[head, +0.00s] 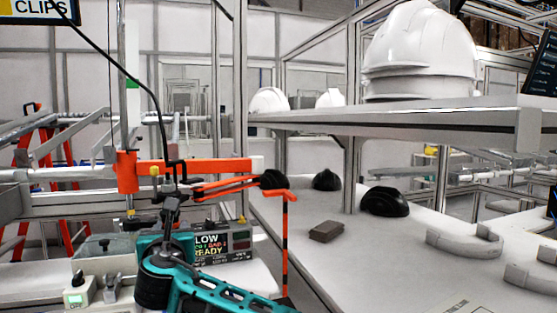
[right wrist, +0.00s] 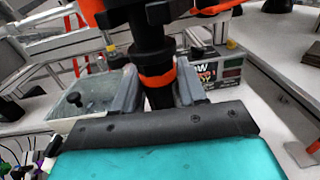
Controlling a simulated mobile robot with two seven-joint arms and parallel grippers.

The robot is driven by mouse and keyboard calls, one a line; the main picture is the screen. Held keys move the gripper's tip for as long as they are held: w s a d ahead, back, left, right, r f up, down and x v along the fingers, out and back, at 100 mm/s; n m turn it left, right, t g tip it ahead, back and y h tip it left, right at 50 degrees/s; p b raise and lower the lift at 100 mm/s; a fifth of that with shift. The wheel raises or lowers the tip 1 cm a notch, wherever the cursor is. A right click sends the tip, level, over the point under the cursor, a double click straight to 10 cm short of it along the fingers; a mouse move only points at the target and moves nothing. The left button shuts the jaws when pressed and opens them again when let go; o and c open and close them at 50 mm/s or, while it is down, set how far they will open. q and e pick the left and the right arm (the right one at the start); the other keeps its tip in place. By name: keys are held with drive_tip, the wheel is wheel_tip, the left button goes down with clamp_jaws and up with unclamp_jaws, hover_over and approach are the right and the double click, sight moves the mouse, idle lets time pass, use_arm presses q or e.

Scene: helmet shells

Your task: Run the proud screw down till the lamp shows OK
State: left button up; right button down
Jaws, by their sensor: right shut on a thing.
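My right gripper (right wrist: 155,92) is shut on the black screwdriver (right wrist: 150,45), around its body by an orange band. In the head view the screwdriver (head: 172,188) hangs upright from a black cable at the orange arm (head: 215,167), and my right gripper (head: 172,218) is beneath that arm, partly hidden by its own wrist. The lamp box (head: 240,241) stands just behind it, with partly covered lettering that seems to read LOW and READY; I see no OK lit. It also shows in the right wrist view (right wrist: 232,72). The proud screw and the tool's tip are hidden. My left gripper is out of view.
A clear bin (right wrist: 75,108) stands left of the tool. An orange-and-black striped post (head: 285,245) rises right of the lamp box. White helmet shells (head: 420,50) stand on the shelf; black domed parts (head: 384,201) and a brown block (head: 326,231) lie on the bench.

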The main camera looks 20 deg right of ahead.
drive_tip(key=shift+f+p, duration=0.5)
idle(0.9)
drive_tip(key=shift+r, duration=0.1)
wheel_tip(320, 180, up, 2)
drive_tip(key=p, duration=0.2)
drive_tip(key=shift+r+p, duration=0.2)
drive_tip(key=shift+p, duration=0.2)
drive_tip(key=shift+r, duration=1.9)
